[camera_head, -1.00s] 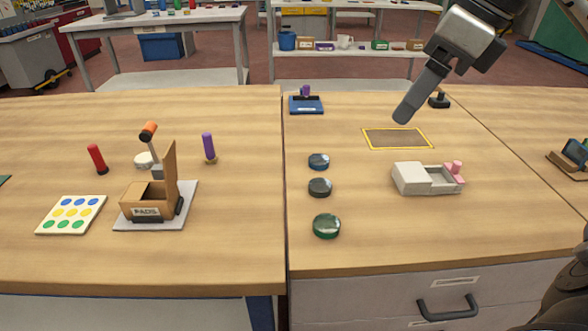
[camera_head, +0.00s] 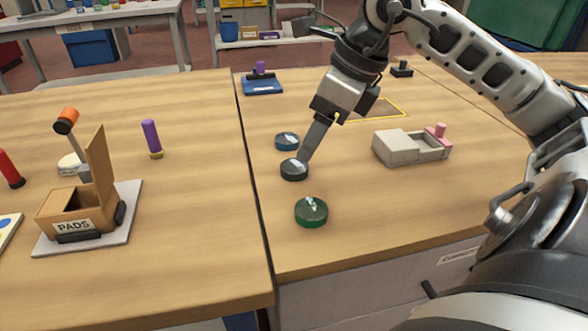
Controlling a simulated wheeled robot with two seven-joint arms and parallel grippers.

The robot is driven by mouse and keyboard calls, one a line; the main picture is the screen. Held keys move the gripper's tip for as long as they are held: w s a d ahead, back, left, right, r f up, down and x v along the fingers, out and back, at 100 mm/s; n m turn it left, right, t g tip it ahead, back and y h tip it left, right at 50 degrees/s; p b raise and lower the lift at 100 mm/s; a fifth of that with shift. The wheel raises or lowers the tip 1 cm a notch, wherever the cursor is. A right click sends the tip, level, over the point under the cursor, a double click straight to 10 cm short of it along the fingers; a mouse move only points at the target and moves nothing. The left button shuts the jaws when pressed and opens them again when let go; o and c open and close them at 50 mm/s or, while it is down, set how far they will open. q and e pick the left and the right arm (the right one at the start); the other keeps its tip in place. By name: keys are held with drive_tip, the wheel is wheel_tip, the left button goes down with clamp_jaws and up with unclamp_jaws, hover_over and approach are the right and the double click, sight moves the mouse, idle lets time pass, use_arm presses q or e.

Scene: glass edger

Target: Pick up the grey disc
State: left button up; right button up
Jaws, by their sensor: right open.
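The grey disc (camera_head: 293,170) is dark and round. It lies flat on the right wooden table, between a blue disc (camera_head: 286,141) behind it and a green disc (camera_head: 311,212) in front. My right gripper (camera_head: 304,157) reaches down from the upper right, its fingertips at the far right edge of the grey disc. The fingers overlap in this view, so the gap between them and any touch on the disc cannot be made out. My left gripper is not in view.
A grey tray with a pink knob (camera_head: 400,150) stands right of the discs. A yellow-framed area (camera_head: 385,108) lies behind my gripper. A blue-based device (camera_head: 262,85) stands at the back. The pads box (camera_head: 75,210) and a purple-handled tool (camera_head: 151,138) are on the left table.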

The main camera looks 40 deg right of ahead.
sight(298, 166)
drive_tip(key=shift+x, duration=1.05)
drive_tip(key=x, duration=0.3)
drive_tip(key=shift+w+d+f+p, duration=0.1)
drive_tip(key=shift+w+f+p, duration=0.15)
drive_tip(key=shift+p, duration=0.1)
drive_tip(key=shift+w+f, duration=0.1)
drive_tip(key=shift+f, duration=0.3)
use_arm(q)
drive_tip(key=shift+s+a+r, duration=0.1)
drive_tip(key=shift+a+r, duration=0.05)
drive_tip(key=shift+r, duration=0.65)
use_arm(e)
drive_tip(key=c, duration=1.1)
